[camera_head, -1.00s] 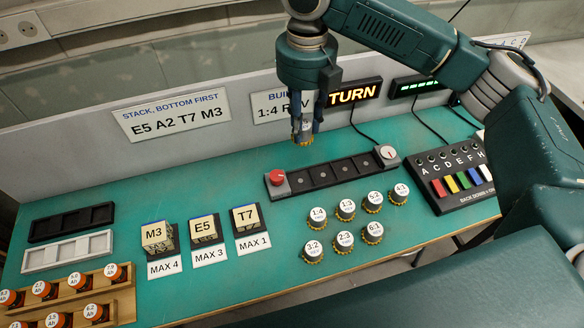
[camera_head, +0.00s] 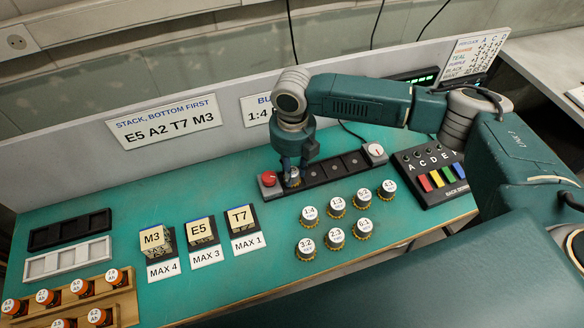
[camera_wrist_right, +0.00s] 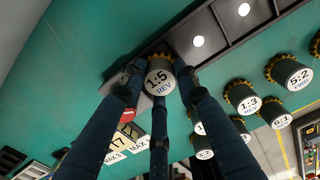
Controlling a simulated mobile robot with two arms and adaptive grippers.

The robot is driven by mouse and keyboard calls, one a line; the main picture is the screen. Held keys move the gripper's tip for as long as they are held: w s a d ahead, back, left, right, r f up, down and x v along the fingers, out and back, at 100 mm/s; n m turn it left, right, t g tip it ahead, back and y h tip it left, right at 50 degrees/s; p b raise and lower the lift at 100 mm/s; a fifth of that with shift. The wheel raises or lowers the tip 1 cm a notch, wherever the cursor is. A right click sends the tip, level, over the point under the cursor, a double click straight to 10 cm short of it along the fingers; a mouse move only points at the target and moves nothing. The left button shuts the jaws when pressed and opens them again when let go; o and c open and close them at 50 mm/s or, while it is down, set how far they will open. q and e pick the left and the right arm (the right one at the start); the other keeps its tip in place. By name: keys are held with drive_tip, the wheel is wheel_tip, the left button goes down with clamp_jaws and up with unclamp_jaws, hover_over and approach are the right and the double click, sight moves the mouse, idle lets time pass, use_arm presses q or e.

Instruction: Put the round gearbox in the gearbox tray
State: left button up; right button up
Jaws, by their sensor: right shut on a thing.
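The round gearbox (camera_wrist_right: 159,82), with a white top marked 1:5 REV and a brassy toothed rim, is between the fingers of my right gripper. In the head view the right gripper (camera_head: 292,178) points down over the left end of the dark gearbox tray (camera_head: 334,168), shut on the gearbox. The tray also shows in the right wrist view (camera_wrist_right: 213,58), its open compartments beside the gearbox. The gearbox is at the end compartment near the red knob. The fingers hide its base, so I cannot tell whether it touches the floor. My left gripper is not in view.
Several other round gearboxes (camera_head: 336,205) stand in front of the tray. A red knob (camera_head: 268,178) and a dial (camera_head: 374,150) flank the tray. A box with coloured keys (camera_head: 435,176) stands right. Lettered blocks (camera_head: 201,231) stand left.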

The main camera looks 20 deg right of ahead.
drive_tip(key=o, duration=1.2)
drive_tip(key=shift+f, duration=0.15)
drive_tip(key=shift+r, duration=0.5)
wheel_tip(320, 180, up, 11)
drive_tip(key=b, duration=0.3)
drive_tip(key=shift+r, duration=0.2)
drive_tip(key=shift+r, duration=0.1)
